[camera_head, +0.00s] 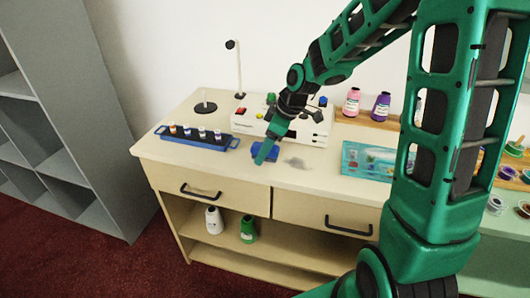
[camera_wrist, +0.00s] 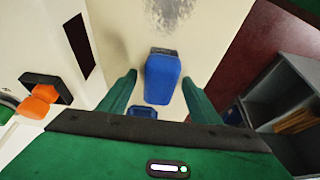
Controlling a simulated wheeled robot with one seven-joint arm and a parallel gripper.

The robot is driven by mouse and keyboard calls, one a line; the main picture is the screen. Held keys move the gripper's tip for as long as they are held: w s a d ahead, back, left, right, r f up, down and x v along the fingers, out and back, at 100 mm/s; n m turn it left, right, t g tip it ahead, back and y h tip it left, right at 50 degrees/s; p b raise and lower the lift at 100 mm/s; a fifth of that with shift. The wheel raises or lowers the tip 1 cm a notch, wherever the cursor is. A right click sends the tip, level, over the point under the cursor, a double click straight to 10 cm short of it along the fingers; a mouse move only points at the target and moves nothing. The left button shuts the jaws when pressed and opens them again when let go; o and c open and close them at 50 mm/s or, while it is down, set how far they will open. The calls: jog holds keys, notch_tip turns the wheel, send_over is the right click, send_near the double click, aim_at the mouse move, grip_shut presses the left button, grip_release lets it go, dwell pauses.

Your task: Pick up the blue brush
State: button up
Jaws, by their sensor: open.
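The blue brush (camera_wrist: 162,80) lies on the pale counter in the wrist view, a blocky blue body with a dark grey strip at its far end. A smaller blue piece (camera_wrist: 143,111) shows just below it; I cannot tell whether it is part of the brush. My gripper (camera_wrist: 159,84) is open, with one green finger on each side of the brush and a gap to each. In the head view my gripper (camera_head: 262,158) points down at the counter, and its finger partly hides the blue brush (camera_head: 257,148).
A blue tray (camera_head: 222,144) with several small bottles stands left of my gripper. A white box with coloured buttons (camera_head: 250,124) is close behind it. A round-based stand (camera_head: 204,107) is at the back left. A teal picture panel (camera_head: 366,160) lies to the right. The front counter strip is clear.

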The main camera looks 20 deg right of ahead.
aim_at(260, 145)
jog(key=c, duration=1.1)
jog(key=shift+c, duration=0.2)
jog(key=shift+r, duration=0.15)
jog(key=shift+r, duration=0.2)
notch_tip(260, 145, up, 4)
jog(key=shift+w+f, duration=0.1)
jog(key=s+a+r, duration=0.1)
jog(key=a+r, duration=0.6)
jog(key=a, duration=0.4)
jog(key=shift+a, duration=0.35)
